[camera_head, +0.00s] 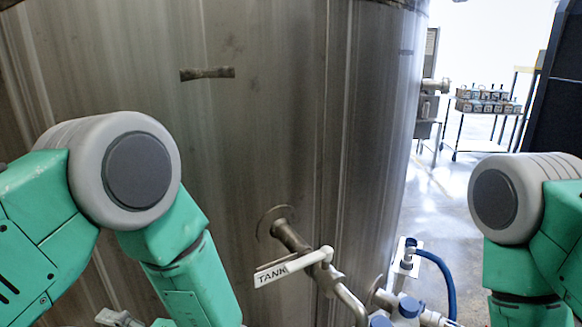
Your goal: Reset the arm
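My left arm comes in from the left, and its green forearm runs down past the bottom edge. A small grey piece at the bottom edge beside this forearm may be part of my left gripper; it is cut off, so I cannot tell whether it is open or shut. My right arm is bent at the right edge, and its green lower link runs down out of the picture. My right gripper is not in view. Nothing is seen held by either arm.
A large steel tank (270,120) fills the middle. A pipe with a white-handled valve labelled TANK (290,266) sticks out from it. Blue-capped fittings (408,308) and a blue hose (446,280) are at the lower right. A cart with small boxes (488,106) stands far behind.

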